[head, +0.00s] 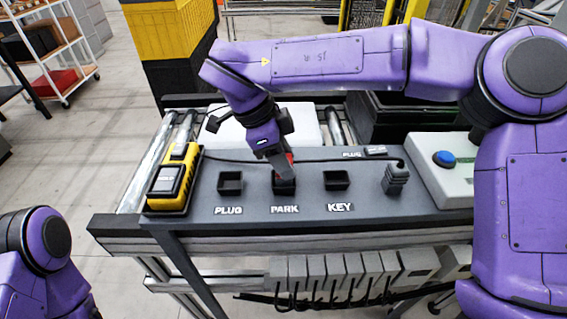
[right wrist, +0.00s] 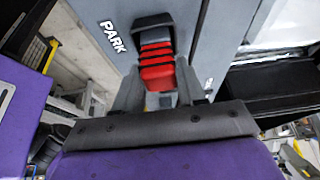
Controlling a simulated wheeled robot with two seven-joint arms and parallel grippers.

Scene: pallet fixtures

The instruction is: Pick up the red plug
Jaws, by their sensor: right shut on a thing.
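The red plug (right wrist: 157,66) has a ribbed body and stands in or right over the dark square socket marked PARK. In the head view only a bit of the red plug (head: 290,157) shows past my fingers. My right gripper (head: 284,172) points down at the PARK socket (head: 284,186). In the right wrist view my right gripper (right wrist: 160,95) has a finger on each side of the plug and is shut on it. I cannot tell how deep the plug sits in the socket. Part of my left arm shows at the lower left, but its gripper is out of view.
Left of PARK is the empty PLUG socket (head: 230,183); right is the empty KEY socket (head: 337,181). A yellow and black device (head: 172,182) stands at the panel's left. A grey connector (head: 396,178) with a cable and a box with a blue button (head: 444,158) stand at the right.

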